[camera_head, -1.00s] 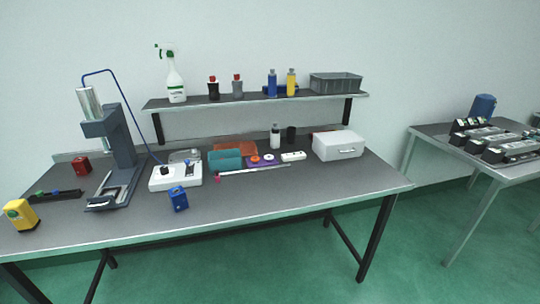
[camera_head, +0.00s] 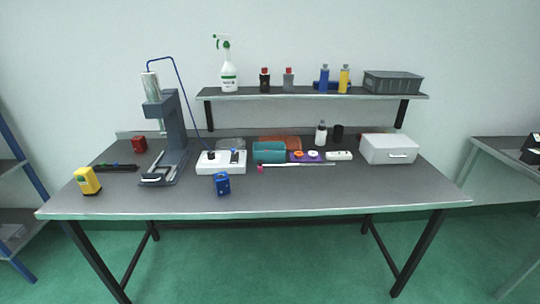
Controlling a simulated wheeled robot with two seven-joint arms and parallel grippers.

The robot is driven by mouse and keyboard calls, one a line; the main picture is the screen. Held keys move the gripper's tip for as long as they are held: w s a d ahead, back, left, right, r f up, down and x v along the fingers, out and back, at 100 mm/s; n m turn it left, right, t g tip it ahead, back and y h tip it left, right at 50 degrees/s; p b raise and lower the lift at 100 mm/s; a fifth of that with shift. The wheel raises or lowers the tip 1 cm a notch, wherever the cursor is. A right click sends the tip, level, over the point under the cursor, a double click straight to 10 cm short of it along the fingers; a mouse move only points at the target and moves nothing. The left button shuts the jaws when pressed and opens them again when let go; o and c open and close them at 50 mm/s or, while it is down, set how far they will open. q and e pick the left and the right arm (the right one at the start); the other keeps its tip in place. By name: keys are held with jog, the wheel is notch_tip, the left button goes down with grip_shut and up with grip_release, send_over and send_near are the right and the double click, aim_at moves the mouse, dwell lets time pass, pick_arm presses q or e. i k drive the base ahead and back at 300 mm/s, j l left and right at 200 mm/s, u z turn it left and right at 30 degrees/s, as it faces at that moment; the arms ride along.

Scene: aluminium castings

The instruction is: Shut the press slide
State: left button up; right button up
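The press (camera_head: 172,128) stands upright on the left part of the workbench (camera_head: 310,192), with a silver cylinder (camera_head: 150,86) at its top and a blue hose running down to a white control box (camera_head: 221,162). At the press's foot, the slide (camera_head: 156,177) appears as a pale plate on rails at the front end of the base. It seems to stick out toward the front edge, but it is too small to tell how far. Neither of my grippers is in view.
A blue block (camera_head: 222,184) and a yellow device (camera_head: 87,181) stand near the front of the bench. A red block (camera_head: 139,145) is behind. The front right of the bench is clear.

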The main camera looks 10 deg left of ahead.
aim_at(161, 174)
jog(key=u, duration=1.35)
